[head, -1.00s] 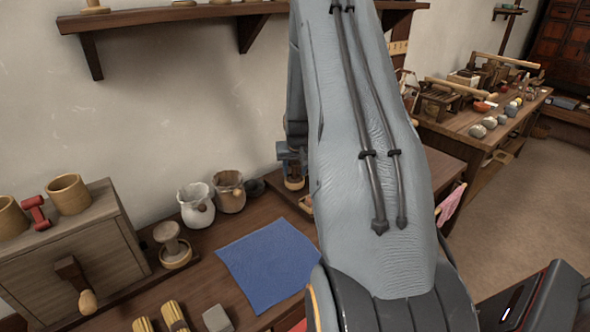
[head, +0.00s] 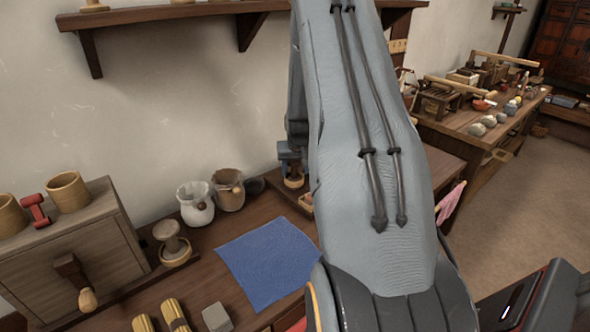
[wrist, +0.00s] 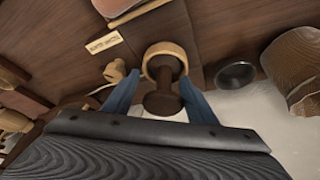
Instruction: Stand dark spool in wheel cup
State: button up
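The dark brown spool (wrist: 163,98) is upright in the wrist view, its far end inside the pale wooden ring of a cup (wrist: 152,50). I take this cup for the wheel cup. My gripper (wrist: 160,77) has its two blue fingers on either side of the spool, with visible gaps between fingers and spool. In the head view, my gripper (head: 290,152) is partly behind my arm, just above the pale cup (head: 294,183). The spool there is small and mostly hidden.
A dark bowl (wrist: 236,74) and a brown pot (wrist: 297,75) stand to the right in the wrist view; a small label (wrist: 104,42) is at left.

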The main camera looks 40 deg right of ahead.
jog(key=shift+s+a+f, duration=0.1)
jog(key=shift+a+f, duration=0.35)
jog(key=shift+f, duration=0.05)
jog(key=shift+r, duration=0.3)
jog(key=w+d+b+v, duration=0.1)
jog(key=v, duration=1)
jog(key=s+a+r+n+g+y, duration=0.1)
jog(key=s+a, duration=0.2)
jog(key=a, duration=0.6)
jog(key=s+a+r+n+y, duration=0.1)
jog(key=s+a+r+n, duration=0.15)
jog(key=a, duration=0.65)
jog(key=s+a+n+g, duration=0.2)
jog(key=s+a+g, duration=0.1)
jog(key=s+a, duration=1.3)
jog(key=shift+s+f+n+y, duration=0.3)
jog(key=shift+s+f+n, duration=0.1)
jog(key=shift+s, duration=0.4)
